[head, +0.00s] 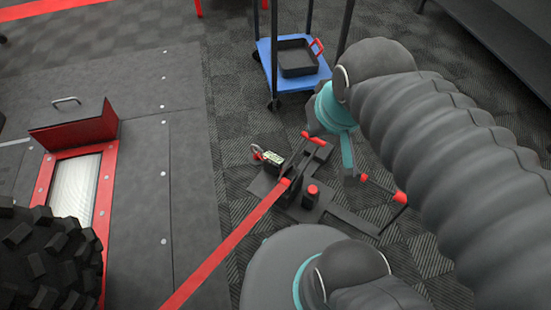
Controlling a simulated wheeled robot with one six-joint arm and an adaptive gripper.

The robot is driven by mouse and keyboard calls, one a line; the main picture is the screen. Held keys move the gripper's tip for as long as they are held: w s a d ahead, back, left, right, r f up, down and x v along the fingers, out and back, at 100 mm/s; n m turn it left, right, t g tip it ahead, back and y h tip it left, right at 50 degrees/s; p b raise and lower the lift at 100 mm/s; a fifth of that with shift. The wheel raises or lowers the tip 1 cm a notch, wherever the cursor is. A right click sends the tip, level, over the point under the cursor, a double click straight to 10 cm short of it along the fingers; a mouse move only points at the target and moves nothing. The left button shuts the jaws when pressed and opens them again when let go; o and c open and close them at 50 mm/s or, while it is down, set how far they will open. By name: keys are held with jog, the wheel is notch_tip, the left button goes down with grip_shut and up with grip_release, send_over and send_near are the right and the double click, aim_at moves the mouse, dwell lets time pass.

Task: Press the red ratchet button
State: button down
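The red button (312,189) caps a short black post on the dark ratchet assembly (258,186), which lies on the floor right of the platform. A red strap (225,258) runs up from the lower left to the assembly and ends at a red piece just left of the button. A red-ended lever (313,138) rises behind the button. My grey-sleeved arm comes in from the right, and its teal-banded wrist hangs above and right of the button, apart from it in the picture. My gripper's fingers cannot be made out, and nothing visibly touches the button.
A small green-faced device (272,158) sits by the assembly. A dark rod with red parts (382,187) lies to its right. A blue cart (290,81) with a black bin (297,58) stands behind. A big tyre (45,262) and red-framed roller (75,187) occupy the left.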

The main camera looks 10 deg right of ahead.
jog(key=w+d+f+m+g, duration=0.2)
jog(key=w+d+f+m, duration=0.2)
jog(key=f, duration=0.8)
jog(key=w+d+f+m+g+p, duration=0.1)
jog(key=w+d+f+m, duration=0.3)
jog(key=f, duration=0.9)
jog(key=w+d+f+m+g+p, duration=0.1)
jog(key=w+d+f+m+g, duration=0.2)
jog(key=w+f+m, duration=0.4)
jog(key=shift+w+d+f+m+y, duration=0.4)
jog(key=shift+f+m, duration=1.1)
jog(key=shift+f, duration=1.75)
jog(key=shift+s, duration=0.1)
